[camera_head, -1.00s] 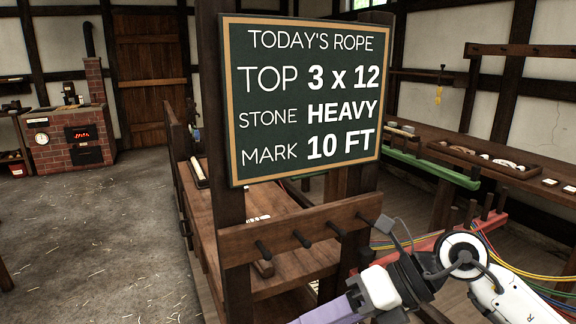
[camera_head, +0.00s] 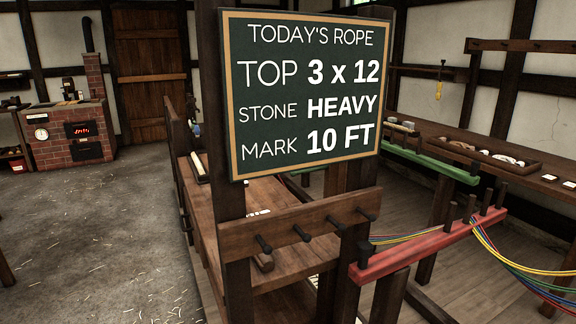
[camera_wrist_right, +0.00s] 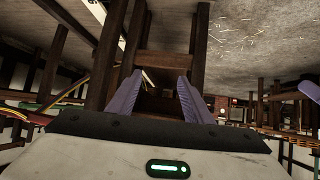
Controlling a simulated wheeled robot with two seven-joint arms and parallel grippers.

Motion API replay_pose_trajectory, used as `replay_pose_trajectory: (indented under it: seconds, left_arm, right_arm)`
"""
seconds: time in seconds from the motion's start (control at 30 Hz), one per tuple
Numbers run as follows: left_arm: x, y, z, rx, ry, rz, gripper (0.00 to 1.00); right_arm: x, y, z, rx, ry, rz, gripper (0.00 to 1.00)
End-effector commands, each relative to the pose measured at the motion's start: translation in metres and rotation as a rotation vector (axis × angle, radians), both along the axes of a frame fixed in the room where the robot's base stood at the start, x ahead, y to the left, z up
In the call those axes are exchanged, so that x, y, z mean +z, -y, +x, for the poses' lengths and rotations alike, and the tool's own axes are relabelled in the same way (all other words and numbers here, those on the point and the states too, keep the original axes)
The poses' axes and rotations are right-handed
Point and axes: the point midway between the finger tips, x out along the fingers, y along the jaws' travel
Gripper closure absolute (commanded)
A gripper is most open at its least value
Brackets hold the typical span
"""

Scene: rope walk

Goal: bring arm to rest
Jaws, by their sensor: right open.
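My right gripper (camera_wrist_right: 158,88) shows only in the right wrist view. Its two purple fingers stand apart with nothing between them. Beyond them are dark wooden posts and a rail, and that view looks upside down. My right arm is out of the head view. A small lilac shape is cut off at the right edge of the wrist view, and I cannot tell what it is. My left gripper is not recognisable in either view.
A chalkboard (camera_head: 305,95) hangs on a wooden frame with a pegged rail (camera_head: 300,228). A red beam (camera_head: 425,248) with pegs and coloured strands stands at right, before a green beam (camera_head: 430,160) and a long bench (camera_head: 480,142). The floor (camera_head: 95,235) at left is open.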

Motion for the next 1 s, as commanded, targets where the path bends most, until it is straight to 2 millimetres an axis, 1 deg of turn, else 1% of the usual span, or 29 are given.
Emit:
replay_pose_trajectory:
  seconds: [0.03, 0.1, 0.17, 0.23, 1.0]
  left_arm:
    - [0.0, 0.0, 0.0, 0.0, 0.0, 0.0, 0.54]
    - [0.0, 0.0, 0.0, 0.0, 0.0, 0.0, 0.54]
    - [0.0, 0.0, 0.0, 0.0, 0.001, 0.0, 0.54]
    - [0.0, 0.0, 0.0, 0.0, 0.001, 0.0, 0.54]
    - [0.0, 0.0, 0.0, 0.0, 0.001, 0.0, 0.54]
  right_arm:
    - [-0.014, 0.001, -0.02, -0.02, -0.067, 0.018, 0.54]
    - [-0.028, 0.003, -0.039, -0.04, -0.136, 0.037, 0.54]
    - [-0.035, 0.003, -0.05, -0.05, -0.176, 0.047, 0.54]
    - [-0.039, 0.003, -0.057, -0.057, -0.2, 0.055, 0.54]
    - [-0.039, 0.003, -0.058, -0.057, -0.202, 0.056, 0.54]
